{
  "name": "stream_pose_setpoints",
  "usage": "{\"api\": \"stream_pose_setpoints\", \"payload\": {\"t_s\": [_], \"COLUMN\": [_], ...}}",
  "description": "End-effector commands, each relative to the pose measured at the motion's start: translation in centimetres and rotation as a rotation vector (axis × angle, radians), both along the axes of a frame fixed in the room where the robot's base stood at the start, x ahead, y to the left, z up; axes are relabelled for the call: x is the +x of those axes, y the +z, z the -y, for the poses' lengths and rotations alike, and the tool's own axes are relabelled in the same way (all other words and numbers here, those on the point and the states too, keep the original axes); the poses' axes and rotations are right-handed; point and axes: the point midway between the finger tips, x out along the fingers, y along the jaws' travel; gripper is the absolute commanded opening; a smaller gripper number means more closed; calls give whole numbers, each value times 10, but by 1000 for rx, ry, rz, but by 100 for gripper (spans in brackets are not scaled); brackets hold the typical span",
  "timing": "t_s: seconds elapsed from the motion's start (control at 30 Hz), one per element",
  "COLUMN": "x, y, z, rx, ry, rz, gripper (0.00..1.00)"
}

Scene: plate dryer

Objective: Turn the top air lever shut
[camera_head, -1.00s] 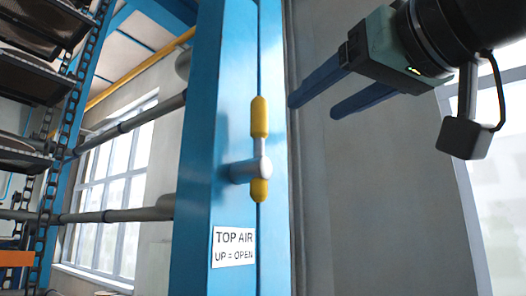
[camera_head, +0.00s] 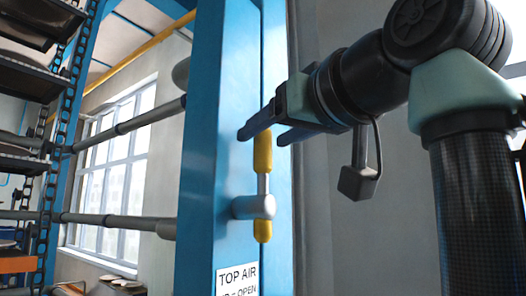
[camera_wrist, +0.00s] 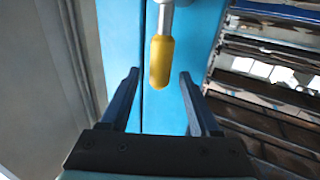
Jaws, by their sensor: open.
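The top air lever (camera_head: 263,153) has yellow grips at both ends and a grey pivot on a blue post (camera_head: 208,130). It stands upright, its longer grip pointing up. A label (camera_head: 237,280) below it reads "TOP AIR", with its second line partly cut off. My gripper (camera_head: 258,136) is open at the upper grip's top end in the head view. In the wrist view the yellow grip (camera_wrist: 161,62) shows between and beyond the two blue fingers (camera_wrist: 156,80), with a gap on each side. I cannot tell whether a finger touches it.
Racks with dark trays (camera_head: 30,75) stand at the left behind a chain. Grey pipes (camera_head: 130,123) run to the post from the left. A grey wall lies to the right of the post.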

Motion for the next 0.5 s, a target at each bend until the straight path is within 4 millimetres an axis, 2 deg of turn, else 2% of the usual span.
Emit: {"api": "stream_pose_setpoints", "payload": {"t_s": [0.1, 0.37, 0.4, 0.5], "x": [6, 8, 8, 7], "y": [0, -1, -1, -1], "z": [-3, -4, -4, -4], "rx": [1, 0, 0, 0], "ry": [1, 1, 1, 0], "rz": [0, 1, 1, 0], "gripper": [63, 63, 61, 43]}}
